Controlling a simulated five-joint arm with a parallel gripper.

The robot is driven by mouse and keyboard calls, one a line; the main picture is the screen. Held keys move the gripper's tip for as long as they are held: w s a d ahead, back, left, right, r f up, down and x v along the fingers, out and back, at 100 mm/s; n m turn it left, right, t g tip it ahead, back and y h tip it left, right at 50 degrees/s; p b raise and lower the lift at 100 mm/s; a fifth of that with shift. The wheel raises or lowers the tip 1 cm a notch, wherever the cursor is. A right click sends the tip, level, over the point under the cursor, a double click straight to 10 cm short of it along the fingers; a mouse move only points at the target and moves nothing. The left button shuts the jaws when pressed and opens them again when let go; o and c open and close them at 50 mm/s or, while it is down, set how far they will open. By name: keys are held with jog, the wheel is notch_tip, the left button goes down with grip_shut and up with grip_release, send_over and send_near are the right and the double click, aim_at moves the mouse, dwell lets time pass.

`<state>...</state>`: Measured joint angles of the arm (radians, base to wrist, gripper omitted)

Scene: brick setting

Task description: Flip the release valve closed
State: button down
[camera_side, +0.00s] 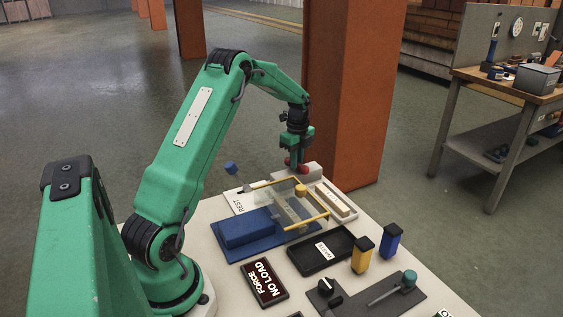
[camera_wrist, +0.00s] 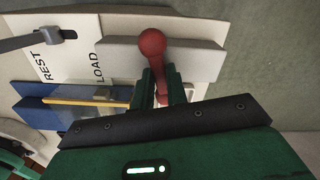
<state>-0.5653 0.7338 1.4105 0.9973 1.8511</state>
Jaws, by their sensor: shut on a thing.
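The release valve appears to be a red lever with a round knob (camera_wrist: 152,43), beside a pale grey block in the wrist view. Its red part also shows under my gripper in the side view (camera_side: 303,169). My gripper (camera_side: 295,163) points down at the far end of the bench. In the wrist view its two dark green fingers (camera_wrist: 161,84) are shut on the red lever, with red showing between them and the knob beyond the tips. The fingers hide part of the lever, so its exact angle cannot be told.
A lever with a blue knob (camera_side: 231,168) stands by the REST and LOAD labels. A blue block (camera_side: 244,228) and a yellow-edged clear guard (camera_side: 312,221) are close by. A black tray (camera_side: 322,251), yellow and blue blocks and a NO LOAD sign (camera_side: 264,283) lie nearer. An orange column rises behind.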

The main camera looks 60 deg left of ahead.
jog(key=shift+m, duration=1.6)
jog(key=c, duration=1.4)
grip_release()
jog(key=shift+r, duration=0.15)
jog(key=shift+r, duration=3.8)
